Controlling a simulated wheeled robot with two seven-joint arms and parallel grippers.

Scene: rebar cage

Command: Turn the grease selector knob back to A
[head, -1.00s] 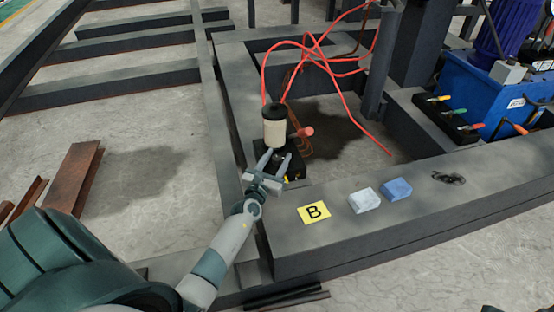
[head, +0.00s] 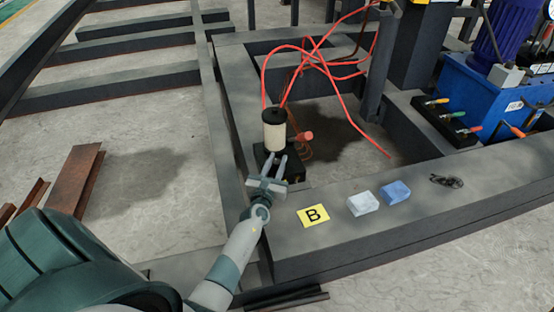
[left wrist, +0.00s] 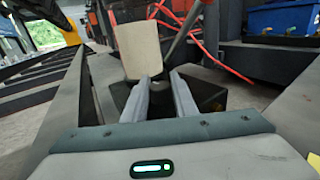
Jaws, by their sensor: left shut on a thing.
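The grease unit is a cream cylinder with a black cap (head: 274,134) on a black base block (head: 293,174), at the frame corner; the cylinder also shows in the left wrist view (left wrist: 146,50). A red handle (head: 303,137) sticks out at its right. My left gripper (head: 276,158) is at the front of the base, just below the cylinder. Its fingers, also in the left wrist view (left wrist: 163,84), are shut on the selector knob, which they hide. The knob's pointer and letter marks cannot be made out. My right gripper is not in view.
Red hoses (head: 311,58) loop above and behind the unit. A yellow B card (head: 313,215), a white block (head: 362,203) and a blue block (head: 397,190) lie on the dark beam at right. A blue machine (head: 487,87) with coloured levers stands at upper right.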

